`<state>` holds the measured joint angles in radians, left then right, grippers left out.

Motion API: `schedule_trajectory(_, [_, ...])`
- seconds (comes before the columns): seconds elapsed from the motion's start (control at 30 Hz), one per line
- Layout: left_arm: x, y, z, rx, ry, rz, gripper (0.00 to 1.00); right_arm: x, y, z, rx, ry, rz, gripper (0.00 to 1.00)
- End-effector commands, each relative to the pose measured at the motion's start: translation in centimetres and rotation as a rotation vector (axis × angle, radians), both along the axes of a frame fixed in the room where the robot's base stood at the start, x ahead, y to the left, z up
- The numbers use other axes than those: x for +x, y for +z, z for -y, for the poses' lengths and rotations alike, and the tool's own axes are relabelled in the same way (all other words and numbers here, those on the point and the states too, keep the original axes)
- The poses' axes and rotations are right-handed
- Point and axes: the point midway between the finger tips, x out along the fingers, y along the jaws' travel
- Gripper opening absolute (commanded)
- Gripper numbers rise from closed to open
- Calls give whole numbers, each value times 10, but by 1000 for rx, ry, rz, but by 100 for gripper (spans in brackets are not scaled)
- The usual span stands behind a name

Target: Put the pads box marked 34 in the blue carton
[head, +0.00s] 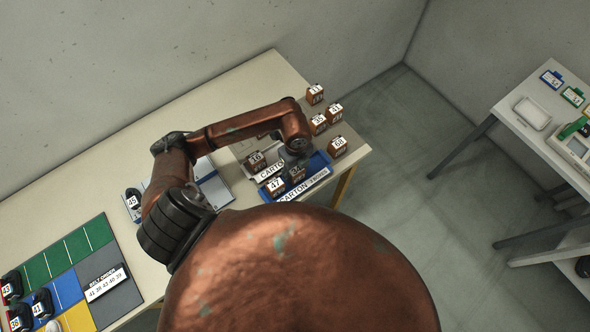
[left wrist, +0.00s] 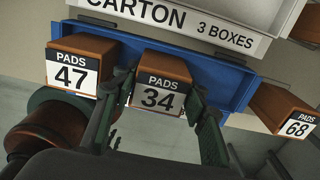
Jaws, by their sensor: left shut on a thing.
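The pads box marked 34 (left wrist: 162,82) is brown with a white label. It is between the two fingers of my left gripper (left wrist: 160,104), which is shut on it. In the head view, box 34 (head: 297,172) shows at the blue carton (head: 318,178), partly covered by my left gripper (head: 294,160). Box 34 is upright, close to the right of the box marked 47 (left wrist: 80,66). In the left wrist view, the blue carton (left wrist: 222,82) shows behind both boxes. I cannot tell whether box 34 touches its bottom. My right gripper is not in view.
A grey carton (left wrist: 185,18) with a box marked 16 (head: 256,159) is behind the blue one. A box marked 68 (left wrist: 288,110) stands to the right. Several more boxes stand at the table's right end. A second table (head: 508,112) is at far right.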

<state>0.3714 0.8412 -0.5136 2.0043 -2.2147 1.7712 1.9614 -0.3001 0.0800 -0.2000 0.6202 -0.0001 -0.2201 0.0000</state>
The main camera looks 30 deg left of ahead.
Motion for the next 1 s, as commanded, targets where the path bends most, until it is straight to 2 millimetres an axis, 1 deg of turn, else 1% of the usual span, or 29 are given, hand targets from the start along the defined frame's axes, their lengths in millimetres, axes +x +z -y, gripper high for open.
schedule_trajectory(0.07, [0, -3, 0, 0, 0, 0, 15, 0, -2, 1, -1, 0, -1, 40])
schedule_trajectory(0.1, [0, -3, 0, 0, 0, 0, 43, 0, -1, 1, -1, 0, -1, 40])
schedule_trajectory(0.2, [0, -2, 0, 0, 0, 0, 48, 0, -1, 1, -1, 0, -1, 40])
schedule_trajectory(0.43, [0, -2, 0, 0, 0, 0, 48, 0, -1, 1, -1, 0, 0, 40])
schedule_trajectory(0.57, [1, 6, 0, 0, 0, 2, 48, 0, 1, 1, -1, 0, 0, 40])
schedule_trajectory(0.67, [2, 20, 0, 1, -1, 5, 48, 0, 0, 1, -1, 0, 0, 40])
schedule_trajectory(1.0, [2, 90, 0, 0, -1, 4, 48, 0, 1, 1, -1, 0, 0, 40])
